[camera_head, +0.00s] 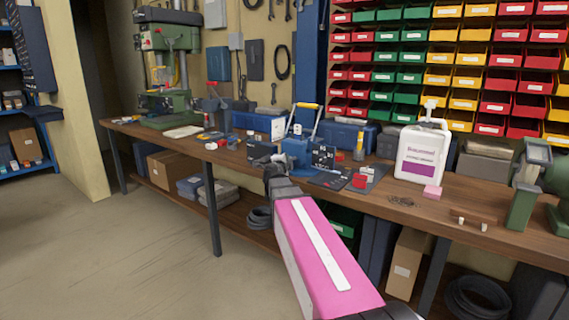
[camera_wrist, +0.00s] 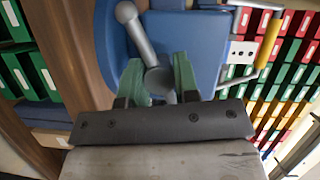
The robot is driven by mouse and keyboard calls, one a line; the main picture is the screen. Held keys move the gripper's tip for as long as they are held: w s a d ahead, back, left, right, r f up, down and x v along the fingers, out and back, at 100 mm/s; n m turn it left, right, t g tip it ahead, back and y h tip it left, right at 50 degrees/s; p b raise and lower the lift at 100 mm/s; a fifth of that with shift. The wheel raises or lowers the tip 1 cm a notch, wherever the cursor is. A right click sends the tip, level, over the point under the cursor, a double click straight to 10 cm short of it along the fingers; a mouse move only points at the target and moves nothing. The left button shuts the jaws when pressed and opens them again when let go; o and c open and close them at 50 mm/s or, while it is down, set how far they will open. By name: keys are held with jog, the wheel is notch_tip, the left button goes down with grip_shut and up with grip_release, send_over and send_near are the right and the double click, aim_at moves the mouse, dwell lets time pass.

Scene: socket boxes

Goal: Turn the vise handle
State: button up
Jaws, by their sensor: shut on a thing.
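The blue vise (camera_head: 296,147) is at the front edge of the wooden workbench, and its blue body (camera_wrist: 188,42) fills the middle of the wrist view. The vise handle (camera_wrist: 139,40) is a grey metal bar with a ball end, slanting toward the upper left in the wrist view. My gripper (camera_wrist: 158,78) has green fingers on both sides of the handle near its round hub, and it is shut on it. The lower end of the handle is mostly hidden by the fingers. In the head view my gripper (camera_head: 271,172) is at the vise's front, and the handle is not clearly visible.
The workbench (camera_head: 400,201) carries a white jug (camera_head: 422,154), a pink block (camera_head: 432,191) and a red block (camera_head: 360,181) right of the vise. A lever with a yellow grip (camera_head: 307,105) rises behind the vise. Bins line the back wall. The floor at left is clear.

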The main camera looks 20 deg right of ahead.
jog(key=shift+s, duration=0.15)
dwell(0.3)
jog(key=o, duration=0.9)
jog(key=v, duration=1)
jog(key=shift+s+a+f, duration=0.1)
jog(key=shift+s+a, duration=0.1)
jog(key=shift+s, duration=0.15)
